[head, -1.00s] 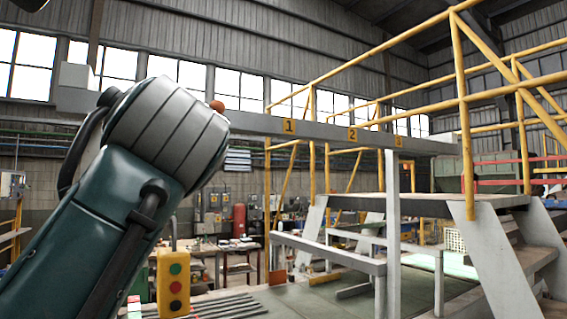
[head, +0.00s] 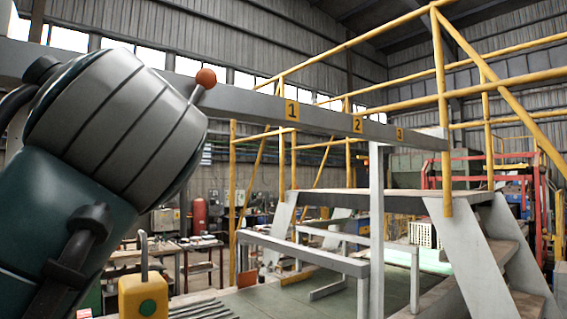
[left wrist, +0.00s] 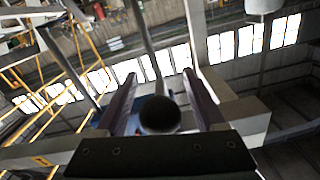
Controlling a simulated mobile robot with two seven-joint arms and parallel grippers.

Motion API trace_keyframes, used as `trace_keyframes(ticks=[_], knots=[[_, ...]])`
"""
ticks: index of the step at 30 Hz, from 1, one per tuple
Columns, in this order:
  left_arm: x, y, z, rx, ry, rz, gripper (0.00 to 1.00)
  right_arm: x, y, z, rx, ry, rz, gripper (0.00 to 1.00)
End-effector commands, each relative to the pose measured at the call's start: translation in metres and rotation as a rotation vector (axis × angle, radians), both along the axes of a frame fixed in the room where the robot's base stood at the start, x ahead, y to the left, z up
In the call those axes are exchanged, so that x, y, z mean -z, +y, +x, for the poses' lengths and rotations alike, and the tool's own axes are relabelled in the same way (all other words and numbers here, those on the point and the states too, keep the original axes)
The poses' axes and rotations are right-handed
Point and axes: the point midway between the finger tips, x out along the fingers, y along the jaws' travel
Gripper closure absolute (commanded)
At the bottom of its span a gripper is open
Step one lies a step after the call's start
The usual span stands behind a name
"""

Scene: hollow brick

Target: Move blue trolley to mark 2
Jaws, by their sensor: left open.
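A grey beam (head: 240,98) crosses the head view with yellow plates for mark 1 (head: 292,110), mark 2 (head: 357,124) and mark 3 (head: 400,133). My left arm fills the left side of the head view and hides its gripper there. An orange ball (head: 206,78) on a short grey rod shows just past the arm's end, left of mark 1. In the left wrist view my left gripper (left wrist: 160,78) is open, with a dark ball (left wrist: 160,116) between its fingers. A small blue patch beside that ball may be the trolley; its body is mostly hidden.
A yellow button pendant (head: 146,297) stands low beside my arm. Yellow railings (head: 441,110), a raised platform (head: 390,197) with steps and a white post (head: 376,230) stand to the right. Workbenches (head: 200,245) and a red cylinder (head: 199,214) are farther back.

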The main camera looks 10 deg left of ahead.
Motion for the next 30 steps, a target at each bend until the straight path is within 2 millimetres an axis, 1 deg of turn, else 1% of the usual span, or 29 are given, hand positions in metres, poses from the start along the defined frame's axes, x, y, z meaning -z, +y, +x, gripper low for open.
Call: trace_keyframes(ticks=[4,5,23,30], knots=[[0.0001,0.0002,0.0000,0.000,0.000,0.000,0.29,0.0002,-0.0018,-0.0003,-0.003,0.000,-0.006,1.00],[0.0001,0.0002,0.0000,0.000,0.000,0.000,0.31,0.0003,-0.0021,-0.0003,-0.004,0.001,-0.008,1.00],[0.0000,0.0002,0.0002,0.000,0.000,0.000,0.99,0.0005,-0.0027,-0.0008,-0.004,0.003,-0.009,1.00],[0.0001,0.0005,0.0004,0.000,0.000,0.000,1.00,0.0006,-0.0014,-0.0010,-0.002,0.002,-0.004,1.00]])
